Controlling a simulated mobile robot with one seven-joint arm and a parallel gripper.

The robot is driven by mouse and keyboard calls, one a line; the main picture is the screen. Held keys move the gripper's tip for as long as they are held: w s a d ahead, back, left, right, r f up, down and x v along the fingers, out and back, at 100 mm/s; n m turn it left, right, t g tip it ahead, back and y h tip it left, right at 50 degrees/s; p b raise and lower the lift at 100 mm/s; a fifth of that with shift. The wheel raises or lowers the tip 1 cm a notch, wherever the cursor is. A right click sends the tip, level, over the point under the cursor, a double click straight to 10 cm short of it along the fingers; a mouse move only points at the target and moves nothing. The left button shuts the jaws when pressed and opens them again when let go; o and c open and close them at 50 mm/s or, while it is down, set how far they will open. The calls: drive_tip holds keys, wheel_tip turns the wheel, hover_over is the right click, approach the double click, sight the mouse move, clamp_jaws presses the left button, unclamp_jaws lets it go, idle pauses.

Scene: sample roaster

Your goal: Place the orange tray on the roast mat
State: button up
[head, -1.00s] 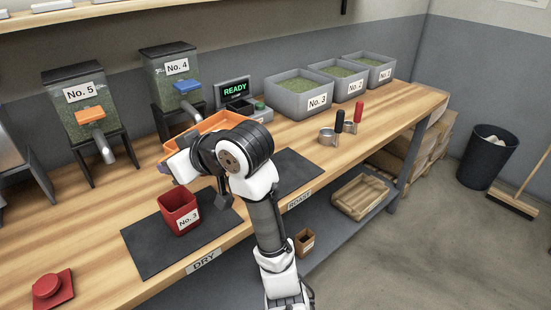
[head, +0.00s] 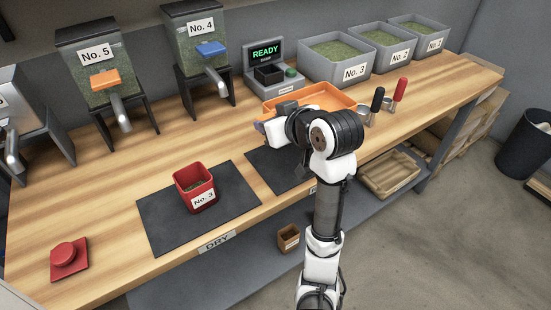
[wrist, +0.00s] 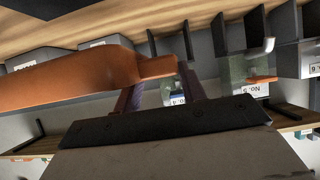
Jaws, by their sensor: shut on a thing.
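The orange tray (head: 340,95) is at the centre right in the head view, behind my arm's wrist. My gripper (head: 264,126) is at its left end. In the wrist view my gripper (wrist: 158,82) is shut on an end tab of the orange tray (wrist: 70,82), which extends to the left. The dark roast mat (head: 267,167) lies on the bench, below and in front of the tray in the picture. My arm hides much of the mat and its label. I cannot tell the tray's height above the bench.
A red No. 3 bin (head: 197,187) with green beans stands on the dry mat (head: 155,222). The display scale (head: 266,70) and grey bean bins (head: 336,58) stand behind the tray.

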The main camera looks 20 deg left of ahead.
wheel_tip(320, 180, down, 12)
drive_tip(key=shift+f, duration=0.15)
idle(0.3)
drive_tip(key=shift+f, duration=0.2)
drive_tip(key=o, duration=1.1)
